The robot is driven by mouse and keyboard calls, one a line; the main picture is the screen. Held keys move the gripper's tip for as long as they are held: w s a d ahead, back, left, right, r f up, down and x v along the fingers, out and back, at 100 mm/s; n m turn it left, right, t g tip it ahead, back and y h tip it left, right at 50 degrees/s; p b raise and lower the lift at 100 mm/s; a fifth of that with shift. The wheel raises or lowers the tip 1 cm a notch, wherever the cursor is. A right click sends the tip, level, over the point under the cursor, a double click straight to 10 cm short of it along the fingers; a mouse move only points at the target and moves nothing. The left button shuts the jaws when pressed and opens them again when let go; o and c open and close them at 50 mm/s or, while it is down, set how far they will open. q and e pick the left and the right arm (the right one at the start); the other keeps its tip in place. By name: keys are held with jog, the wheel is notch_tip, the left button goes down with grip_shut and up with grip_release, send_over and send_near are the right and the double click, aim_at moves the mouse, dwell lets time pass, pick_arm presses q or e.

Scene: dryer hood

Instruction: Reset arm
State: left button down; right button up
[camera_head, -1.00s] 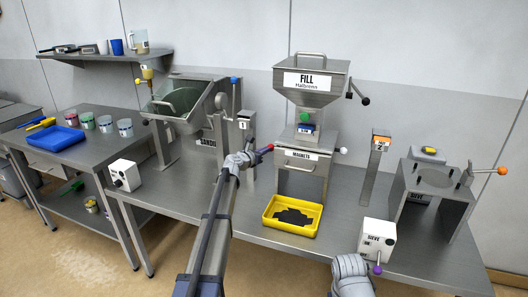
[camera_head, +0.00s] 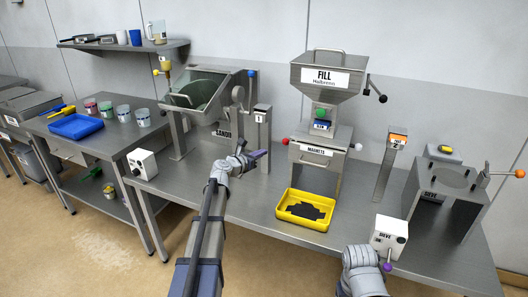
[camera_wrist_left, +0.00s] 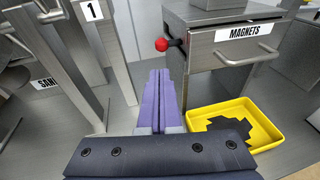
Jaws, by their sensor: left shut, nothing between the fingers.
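My left gripper (camera_head: 256,156) has purple fingers and is above the steel bench, left of the magnet housing. In the left wrist view its fingers (camera_wrist_left: 160,98) are together with nothing between them. The magnet housing (camera_head: 318,170) has a drawer labelled MAGNETS (camera_wrist_left: 238,48) with a bar handle. Its red knob (camera_head: 285,141) is clear of my gripper, and the knob also shows in the left wrist view (camera_wrist_left: 162,45). My right arm (camera_head: 362,272) shows only at the bottom edge, and its gripper is not seen.
A yellow tray (camera_head: 290,232) with dark pieces stands on the bench (camera_head: 245,205) below the housing. A post marked 1 (camera_head: 262,135) is close to my left gripper. The FILL hopper (camera_head: 333,88) stands above the housing.

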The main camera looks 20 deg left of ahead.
pick_arm(q)
jog(key=s+d+f+m+g+h+p, duration=0.1)
jog(key=s+d+f+m+g, duration=0.2)
jog(key=s+d+m, duration=0.35)
jog(key=s+d+f+m+g+h+p, duration=0.1)
jog(key=s+d+f+m+g, duration=0.25)
jog(key=d+m, duration=0.55)
jog(key=s+d+f+m+g+h+p, duration=0.1)
jog(key=s+d+f+m+g, duration=0.4)
jog(key=d, duration=0.6)
jog(key=s+d+f+m+g+y+p, duration=0.1)
jog(key=s+m+g+y, duration=0.3)
jog(key=s+m, duration=1.2)
jog(key=s+d+y, duration=0.1)
jog(key=s+y, duration=0.3)
jog(key=s, duration=0.4)
jog(key=shift+d+f+m+p, duration=0.15)
jog(key=shift+f+m+p, duration=0.05)
jog(key=shift+m+p, duration=0.15)
